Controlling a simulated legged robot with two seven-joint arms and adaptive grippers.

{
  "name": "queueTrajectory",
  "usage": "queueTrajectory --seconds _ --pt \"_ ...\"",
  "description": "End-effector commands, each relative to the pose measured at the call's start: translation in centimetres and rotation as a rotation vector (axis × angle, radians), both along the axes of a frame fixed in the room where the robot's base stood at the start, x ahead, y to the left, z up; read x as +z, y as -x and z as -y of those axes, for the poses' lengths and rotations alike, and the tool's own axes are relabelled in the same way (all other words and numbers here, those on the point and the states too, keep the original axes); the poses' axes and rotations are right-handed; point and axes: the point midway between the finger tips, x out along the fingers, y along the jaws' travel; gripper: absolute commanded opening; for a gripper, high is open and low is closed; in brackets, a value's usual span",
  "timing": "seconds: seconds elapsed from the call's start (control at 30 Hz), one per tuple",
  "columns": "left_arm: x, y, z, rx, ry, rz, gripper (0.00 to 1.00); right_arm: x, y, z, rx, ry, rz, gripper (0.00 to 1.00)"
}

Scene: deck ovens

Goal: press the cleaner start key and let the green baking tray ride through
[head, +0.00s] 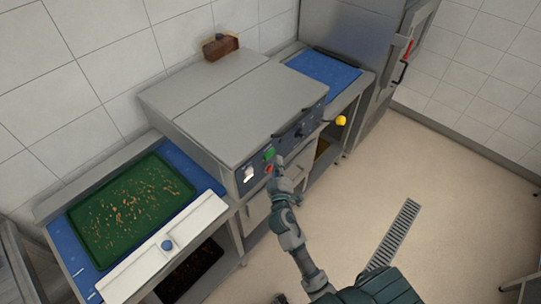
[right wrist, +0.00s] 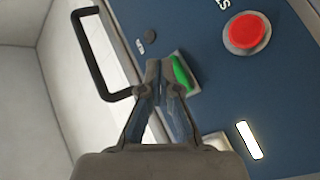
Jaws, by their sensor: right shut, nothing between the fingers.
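The green baking tray (head: 137,212), strewn with brown crumbs, lies on the blue infeed belt (head: 182,158) left of the grey cleaner (head: 235,95). The green start key (head: 269,153) is on the cleaner's dark blue front panel. My right gripper (head: 279,161) is shut and empty right in front of that panel. In the right wrist view, its fingertips (right wrist: 159,66) are beside the green key (right wrist: 181,72) and overlap its edge; I cannot tell whether they touch it. My left gripper is not clearly seen.
A red button (right wrist: 246,33) and a lit white display (right wrist: 249,140) are near the key. A black handle (right wrist: 88,50) stands out beside the panel. A blue outfeed belt (head: 324,67) lies right of the cleaner, with a yellow knob (head: 341,120) near it. A brown brush (head: 220,46) rests on top behind.

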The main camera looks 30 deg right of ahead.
Motion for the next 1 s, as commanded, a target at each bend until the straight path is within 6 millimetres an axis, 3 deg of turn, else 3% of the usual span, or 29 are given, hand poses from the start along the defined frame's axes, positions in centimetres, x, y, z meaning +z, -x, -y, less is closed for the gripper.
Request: queueTrajectory --seconds 1.0 --pt "-0.06 0.01 -0.03 -0.001 0.000 0.000 0.00 0.15 -0.69 -0.31 0.000 0.000 0.000 0.00"
